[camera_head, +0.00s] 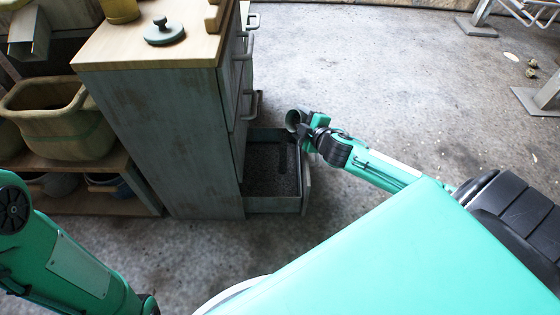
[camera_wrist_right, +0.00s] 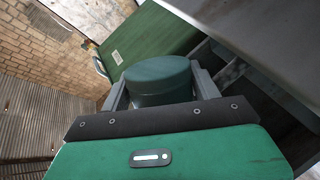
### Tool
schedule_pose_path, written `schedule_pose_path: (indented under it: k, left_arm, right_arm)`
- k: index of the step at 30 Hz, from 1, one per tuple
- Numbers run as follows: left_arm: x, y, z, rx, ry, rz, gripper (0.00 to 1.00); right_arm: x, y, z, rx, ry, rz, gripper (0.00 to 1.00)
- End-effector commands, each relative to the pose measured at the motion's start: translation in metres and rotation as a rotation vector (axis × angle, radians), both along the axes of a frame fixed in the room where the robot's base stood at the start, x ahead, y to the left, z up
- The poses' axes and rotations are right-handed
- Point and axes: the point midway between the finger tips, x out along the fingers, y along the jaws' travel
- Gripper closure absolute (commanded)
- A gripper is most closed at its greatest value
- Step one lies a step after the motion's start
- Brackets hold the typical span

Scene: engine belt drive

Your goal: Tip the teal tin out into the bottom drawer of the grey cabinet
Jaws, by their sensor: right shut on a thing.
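The teal tin (camera_head: 294,119) is held in the air above and to the right of the open drawer; it looks tilted, with its round end toward the left. My right gripper (camera_head: 306,127) is shut on it. In the right wrist view the tin (camera_wrist_right: 158,82) sits between the two fingers. The grey cabinet (camera_head: 190,135) stands left of centre. Its bottom drawer (camera_head: 273,204) is pulled out, and a dark, grainy-looking floor shows inside. The tin's contents cannot be seen. My left arm comes in at the lower left, but its gripper is outside the picture.
A dark round lid with a knob (camera_head: 165,32) and a yellow pot (camera_head: 120,9) stand on the cabinet's wooden top. A shelf to the left holds a large olive tub (camera_head: 57,120). Drawer handles (camera_head: 249,104) stick out above the open drawer. The floor to the right is mostly clear.

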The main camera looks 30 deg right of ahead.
Motion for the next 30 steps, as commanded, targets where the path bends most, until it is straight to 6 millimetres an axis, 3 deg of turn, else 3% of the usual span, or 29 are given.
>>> schedule_pose_path:
  k: [30]
  left_arm:
    - [-0.0028,-0.0002,-0.0103,-0.011,-0.004,-0.005,0.66]
  right_arm:
    - [0.0003,0.0024,-0.0020,-0.106,0.002,0.001,0.68]
